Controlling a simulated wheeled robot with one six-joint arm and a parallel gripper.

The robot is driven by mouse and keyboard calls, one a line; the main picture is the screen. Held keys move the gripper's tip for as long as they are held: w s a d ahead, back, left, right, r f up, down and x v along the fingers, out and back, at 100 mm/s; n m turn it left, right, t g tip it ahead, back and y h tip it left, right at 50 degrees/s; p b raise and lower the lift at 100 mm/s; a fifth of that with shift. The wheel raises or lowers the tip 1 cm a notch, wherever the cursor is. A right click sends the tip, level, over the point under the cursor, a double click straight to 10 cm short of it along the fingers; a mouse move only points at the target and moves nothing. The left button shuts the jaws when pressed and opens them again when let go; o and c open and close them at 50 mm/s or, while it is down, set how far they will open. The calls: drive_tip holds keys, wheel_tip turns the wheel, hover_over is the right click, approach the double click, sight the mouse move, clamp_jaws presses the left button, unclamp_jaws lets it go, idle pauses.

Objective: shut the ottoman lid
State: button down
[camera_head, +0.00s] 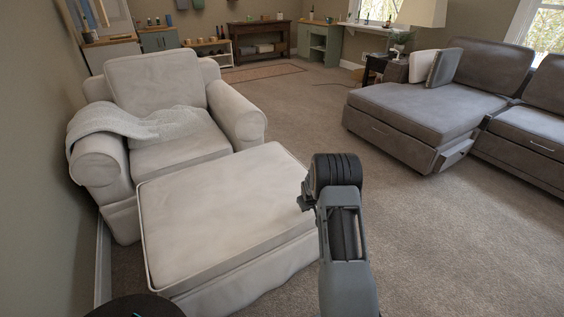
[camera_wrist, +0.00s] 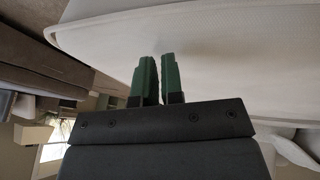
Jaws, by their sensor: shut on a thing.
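The ottoman (camera_head: 250,275) is cream fabric and stands in front of a matching armchair. Its padded lid (camera_head: 215,205) lies over the base, close to level; I cannot tell whether a small gap is left under it. My gripper (camera_head: 304,196) is at the lid's right edge, partly hidden behind my own wrist. In the wrist view, the two green fingers (camera_wrist: 158,75) are close together against the pale lid (camera_wrist: 230,60), near its piped edge. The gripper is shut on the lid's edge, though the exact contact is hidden.
The armchair (camera_head: 165,152) with a grey throw (camera_head: 130,122) stands behind the ottoman. A wall (camera_head: 35,160) runs along the left. A grey sectional sofa (camera_head: 415,115) is at the right. Open carpet (camera_head: 440,240) lies between the ottoman and the sofa.

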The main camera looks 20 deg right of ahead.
wheel_tip(320, 180, up, 4)
drive_tip(key=p, duration=0.4)
drive_tip(key=shift+d+r, duration=0.15)
drive_tip(key=s+d+r+p, duration=0.2)
drive_tip(key=d+r, duration=0.4)
drive_tip(key=r, duration=0.1)
drive_tip(key=shift+s, duration=0.15)
drive_tip(key=s+a+r+m+g+y+p, duration=0.25)
drive_tip(key=s+a+r, duration=0.25)
drive_tip(key=s+a, duration=0.35)
drive_tip(key=s+a+r+p, duration=0.5)
drive_tip(key=a+r+p, duration=0.1)
drive_tip(key=r, duration=0.7)
drive_tip(key=s+a+r+n+t+p, duration=0.1)
drive_tip(key=s+a+r+p, duration=0.5)
drive_tip(key=r, duration=0.7)
drive_tip(key=s+a+r+p, duration=0.5)
drive_tip(key=r+p, duration=0.3)
drive_tip(key=r, duration=0.5)
drive_tip(key=shift+s+a+r+n+t, duration=0.15)
drive_tip(key=shift+a+n+t, duration=0.2)
drive_tip(key=shift+a, duration=0.5)
drive_tip(key=shift+d, duration=0.15)
